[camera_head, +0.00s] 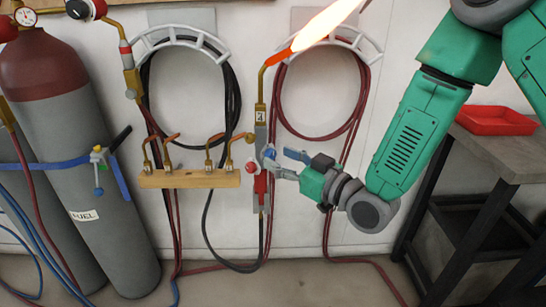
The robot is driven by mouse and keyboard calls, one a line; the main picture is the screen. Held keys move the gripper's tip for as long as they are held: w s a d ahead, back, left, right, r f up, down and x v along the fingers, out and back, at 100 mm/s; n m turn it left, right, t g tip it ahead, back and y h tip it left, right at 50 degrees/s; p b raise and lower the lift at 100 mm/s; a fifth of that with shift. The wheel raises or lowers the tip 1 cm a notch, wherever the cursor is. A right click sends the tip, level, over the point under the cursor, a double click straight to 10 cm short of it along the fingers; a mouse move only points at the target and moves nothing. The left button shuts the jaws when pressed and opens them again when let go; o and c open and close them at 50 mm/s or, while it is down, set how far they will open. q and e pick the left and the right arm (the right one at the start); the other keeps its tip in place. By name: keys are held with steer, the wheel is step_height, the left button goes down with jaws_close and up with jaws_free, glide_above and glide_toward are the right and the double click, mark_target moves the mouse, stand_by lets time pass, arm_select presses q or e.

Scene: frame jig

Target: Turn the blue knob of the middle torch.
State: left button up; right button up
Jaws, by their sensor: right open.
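The middle torch (261,135) stands upright against the wall, with a bent brass neck and a bright orange-white flame (325,22) at its tip. Its small blue knob (269,153) is on the upper body, and a red knob (252,168) is just below and left. My right gripper (276,168) comes in from the right, open, with its fingertips at the torch body close to the blue knob. I cannot tell whether they touch it. A blue lever-like part (297,155) shows just above the fingers. My left gripper is out of view.
A wooden rack (190,179) with several brass tips is left of the torch. Hoses hang from two wall hooks (178,35). Grey gas cylinders (85,150) stand at left. A dark workbench (485,160) with a red tray (495,121) is at right.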

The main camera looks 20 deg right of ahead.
steer(key=shift+w+a, duration=0.75)
steer(key=shift+w, duration=0.05)
steer(key=shift+a, duration=0.1)
jaws_close()
steer(key=shift+d+f, duration=0.1)
steer(key=shift+d, duration=0.45)
steer(key=n, duration=0.3)
steer(key=shift+s+a+n+b, duration=0.1)
steer(key=shift+a+n+b, duration=0.2)
steer(key=shift+a+b, duration=0.1)
steer(key=n+b, duration=0.1)
steer(key=n, duration=0.2)
steer(key=shift+d, duration=0.1)
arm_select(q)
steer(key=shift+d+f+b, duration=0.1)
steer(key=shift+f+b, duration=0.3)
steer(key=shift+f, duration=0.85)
arm_select(e)
steer(key=shift+n, duration=1.6)
